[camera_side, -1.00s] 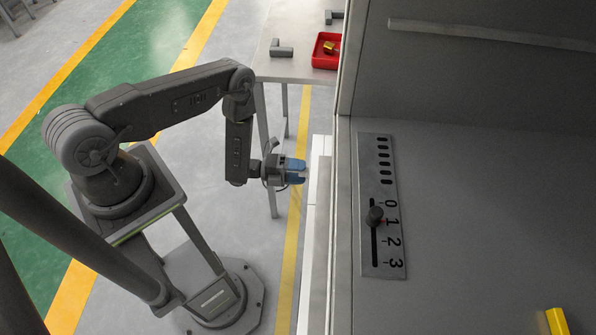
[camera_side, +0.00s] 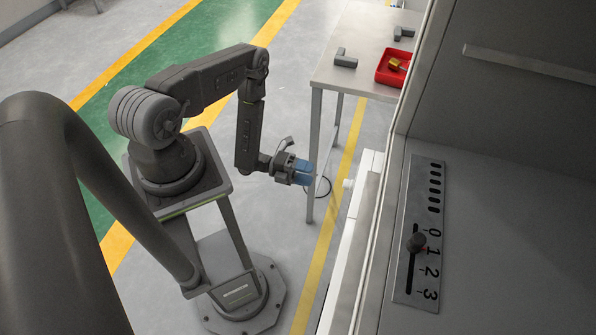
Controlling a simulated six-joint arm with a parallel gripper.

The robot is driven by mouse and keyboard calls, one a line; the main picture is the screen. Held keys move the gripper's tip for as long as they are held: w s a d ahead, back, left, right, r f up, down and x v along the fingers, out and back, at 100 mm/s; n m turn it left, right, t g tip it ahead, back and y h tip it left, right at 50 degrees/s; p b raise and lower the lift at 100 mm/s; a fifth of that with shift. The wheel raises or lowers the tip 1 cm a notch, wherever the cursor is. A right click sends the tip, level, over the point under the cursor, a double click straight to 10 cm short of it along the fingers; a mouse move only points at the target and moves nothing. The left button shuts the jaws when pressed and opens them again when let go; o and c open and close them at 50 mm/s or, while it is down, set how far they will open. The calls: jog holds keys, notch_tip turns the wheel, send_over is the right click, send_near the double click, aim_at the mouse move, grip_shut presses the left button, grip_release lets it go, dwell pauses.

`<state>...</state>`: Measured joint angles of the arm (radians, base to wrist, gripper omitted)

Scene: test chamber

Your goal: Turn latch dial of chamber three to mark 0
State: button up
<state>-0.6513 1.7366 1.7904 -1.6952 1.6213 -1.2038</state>
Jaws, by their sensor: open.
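A grey plate (camera_side: 426,180) on the chamber floor at the right carries a straight slot with the marks 0, 1, 2 and 3 beside it. A dark round knob (camera_side: 417,242) sits in the slot, level with a point between marks 0 and 1. My gripper (camera_side: 309,173) has blue fingers and is open and empty. It points right, toward the chamber, outside its edge and well left of the knob, touching nothing. No chamber number can be read.
The chamber's raised frame (camera_side: 392,215) stands between my gripper and the plate. A table (camera_side: 350,85) behind holds a red tray (camera_side: 381,78) with a yellow item and grey L-shaped pieces (camera_side: 345,60). A thick dark tube (camera_side: 60,190) fills the left foreground.

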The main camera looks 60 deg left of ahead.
jog(key=shift+v, duration=1.25)
jog(key=w+d+r+m+g, duration=0.2)
jog(key=r+m+g, duration=0.3)
jog(key=r+m, duration=0.35)
jog(key=w+d+r+m+g, duration=0.2)
jog(key=r+m+g, duration=0.2)
jog(key=r+m, duration=0.45)
jog(key=w+d+r+m+g, duration=0.2)
jog(key=r+m+g, duration=0.35)
jog(key=r, duration=0.45)
jog(key=s+d+r+m+t+y, duration=0.2)
jog(key=s+r+m+t+y, duration=0.1)
jog(key=s+r+m+y, duration=0.3)
jog(key=s+d+r+m+t+y, duration=0.3)
jog(key=s+r+m+y, duration=0.3)
jog(key=s+r+m, duration=0.4)
notch_tip(320, 180, up, 5)
jog(key=m+t, duration=0.1)
jog(key=m, duration=0.5)
jog(key=shift+s+m+y, duration=0.25)
jog(key=shift+m+y, duration=0.1)
jog(key=shift+y, duration=0.05)
